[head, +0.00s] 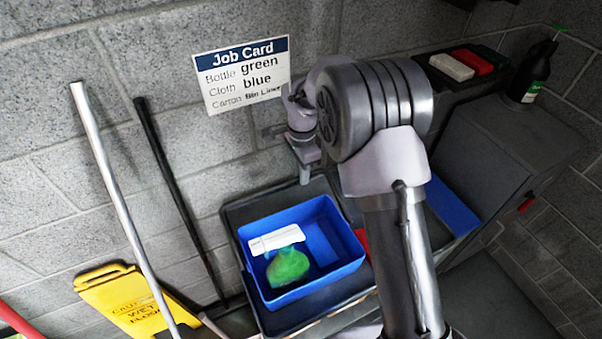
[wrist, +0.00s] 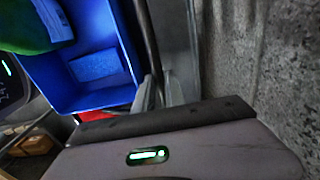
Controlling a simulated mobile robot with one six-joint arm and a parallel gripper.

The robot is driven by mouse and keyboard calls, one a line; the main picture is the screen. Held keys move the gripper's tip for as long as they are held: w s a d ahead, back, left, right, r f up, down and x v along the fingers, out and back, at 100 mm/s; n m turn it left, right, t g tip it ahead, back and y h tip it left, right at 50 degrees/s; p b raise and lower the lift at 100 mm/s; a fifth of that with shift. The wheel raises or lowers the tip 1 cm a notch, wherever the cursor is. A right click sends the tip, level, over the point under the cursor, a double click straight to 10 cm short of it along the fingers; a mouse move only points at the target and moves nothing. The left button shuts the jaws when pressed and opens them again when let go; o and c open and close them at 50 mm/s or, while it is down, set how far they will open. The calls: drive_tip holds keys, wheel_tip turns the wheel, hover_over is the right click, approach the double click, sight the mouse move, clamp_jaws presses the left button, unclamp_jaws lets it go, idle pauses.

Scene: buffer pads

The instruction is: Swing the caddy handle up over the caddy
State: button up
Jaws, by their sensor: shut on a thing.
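The blue caddy (head: 339,275) stands on a dark shelf of a cart in the head view. It also fills the upper left of the wrist view (wrist: 108,97). My gripper (head: 304,176) points down just behind the caddy's far edge, near the wall. In the wrist view the fingers (wrist: 157,90) are shut on a thin dark bar, the caddy handle (wrist: 147,40), which runs along the caddy's side. I cannot clearly make out the handle in the head view, and its pivots do not show.
A grey block wall with a job card (head: 243,77) is close behind my gripper. Poles and a yellow wet-floor sign (head: 124,300) stand at left.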

drive_tip(key=s+d+r, duration=0.3)
drive_tip(key=s+r, duration=0.2)
drive_tip(key=s, duration=0.2)
drive_tip(key=s+d+r, duration=0.3)
drive_tip(key=s+r, duration=0.2)
drive_tip(key=s, duration=0.3)
drive_tip(key=shift+d, duration=0.15)
idle(1.7)
drive_tip(key=o, duration=0.7)
